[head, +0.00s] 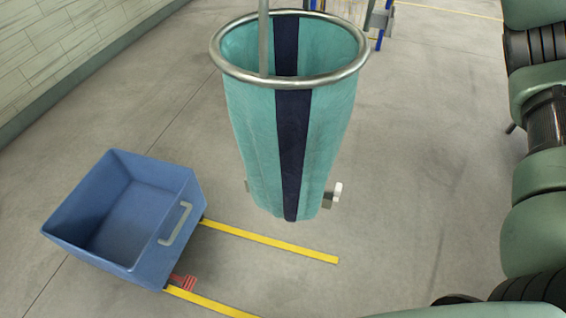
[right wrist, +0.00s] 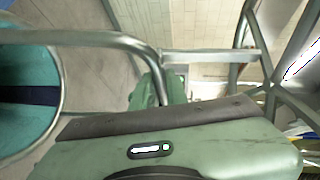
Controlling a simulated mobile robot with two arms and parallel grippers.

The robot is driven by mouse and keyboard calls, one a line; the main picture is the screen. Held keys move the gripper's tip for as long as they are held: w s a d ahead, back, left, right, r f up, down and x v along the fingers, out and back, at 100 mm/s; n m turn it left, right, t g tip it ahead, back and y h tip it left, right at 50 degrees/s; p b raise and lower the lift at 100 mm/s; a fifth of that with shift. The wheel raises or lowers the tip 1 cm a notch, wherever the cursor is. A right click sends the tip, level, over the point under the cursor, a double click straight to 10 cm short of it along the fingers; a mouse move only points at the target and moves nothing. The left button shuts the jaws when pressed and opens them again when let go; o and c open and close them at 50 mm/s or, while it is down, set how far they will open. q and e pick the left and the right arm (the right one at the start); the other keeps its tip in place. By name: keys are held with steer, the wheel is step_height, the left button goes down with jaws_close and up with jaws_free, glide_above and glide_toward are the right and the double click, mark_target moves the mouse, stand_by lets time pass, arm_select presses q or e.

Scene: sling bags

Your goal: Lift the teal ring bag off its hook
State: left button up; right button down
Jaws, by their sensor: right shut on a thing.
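The teal ring bag (head: 255,130) hangs upright in the middle of the head view. It has a round metal rim and a dark navy stripe. A thin metal tube (head: 263,40) rises from its rim and leaves the top of the picture. In the right wrist view the bag (right wrist: 25,120) is at the left edge, and the tube (right wrist: 95,38) runs right and bends down. My right gripper (right wrist: 160,88) is shut on the tube at this bend; its fingertips are partly hidden by my green wrist. My left gripper is out of view. I cannot make out the hook clearly.
A blue open bin (head: 125,210) with a grey handle stands on the floor at the left, beside yellow floor lines (head: 270,241). Metal frame bars (right wrist: 210,56) stand close behind my gripper in the right wrist view.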

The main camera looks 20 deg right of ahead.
steer(key=shift+r, duration=0.15)
stand_by(0.3)
steer(key=r+b+v, duration=0.1)
steer(key=r+v, duration=0.1)
steer(key=v, duration=0.7)
steer(key=r+v, duration=0.2)
steer(key=v, duration=0.8)
steer(key=shift+w+r+b, duration=0.15)
steer(key=shift+w+b, duration=0.2)
stand_by(0.4)
